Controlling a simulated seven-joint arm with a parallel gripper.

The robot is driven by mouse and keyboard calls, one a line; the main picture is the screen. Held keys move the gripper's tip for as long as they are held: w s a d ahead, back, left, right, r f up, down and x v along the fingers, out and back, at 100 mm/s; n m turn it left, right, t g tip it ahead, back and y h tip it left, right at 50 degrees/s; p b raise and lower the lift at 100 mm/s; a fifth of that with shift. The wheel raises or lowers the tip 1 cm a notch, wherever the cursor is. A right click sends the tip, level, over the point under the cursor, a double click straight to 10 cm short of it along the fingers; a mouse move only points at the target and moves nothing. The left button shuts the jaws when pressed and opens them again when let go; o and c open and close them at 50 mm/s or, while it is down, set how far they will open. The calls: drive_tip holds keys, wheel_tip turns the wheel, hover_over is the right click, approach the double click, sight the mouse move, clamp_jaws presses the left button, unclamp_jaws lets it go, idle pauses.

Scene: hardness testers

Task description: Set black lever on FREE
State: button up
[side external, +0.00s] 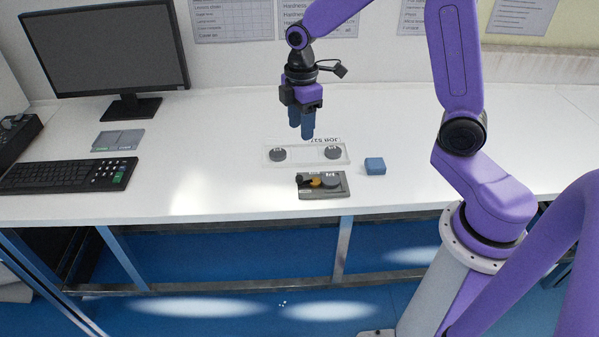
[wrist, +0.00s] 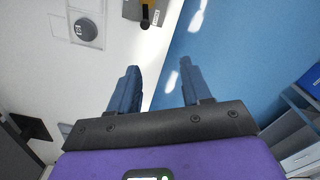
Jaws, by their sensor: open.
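The black lever (side external: 304,181) sits at the left end of a small dark grey plate (side external: 322,194) near the table's front edge. A brass-coloured part and a dark round knob lie beside it on the plate. The lettering there is too small to read. My gripper (side external: 307,137) hangs above the table, behind and above the plate, apart from it, with its blue fingers pointing down. In the wrist view my gripper (wrist: 157,85) is open and empty. The plate (wrist: 131,10) is cut off at the top of that view, with part of the lever (wrist: 145,18) showing.
A clear tray (side external: 306,158) with two dark round pieces lies just behind the plate. A blue block (side external: 375,166) stands to its right. A keyboard (side external: 70,175), a grey pad (side external: 118,140) and a monitor (side external: 105,45) are at left. The table (side external: 220,120) is otherwise largely clear.

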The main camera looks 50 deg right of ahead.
drive_tip(key=w+d+f, duration=0.1)
drive_tip(key=w+d, duration=0.1)
drive_tip(key=w, duration=0.1)
approach(299, 177)
wheel_tip(299, 177, down, 8)
drive_tip(key=shift+f, duration=0.15)
idle(0.5)
clamp_jaws()
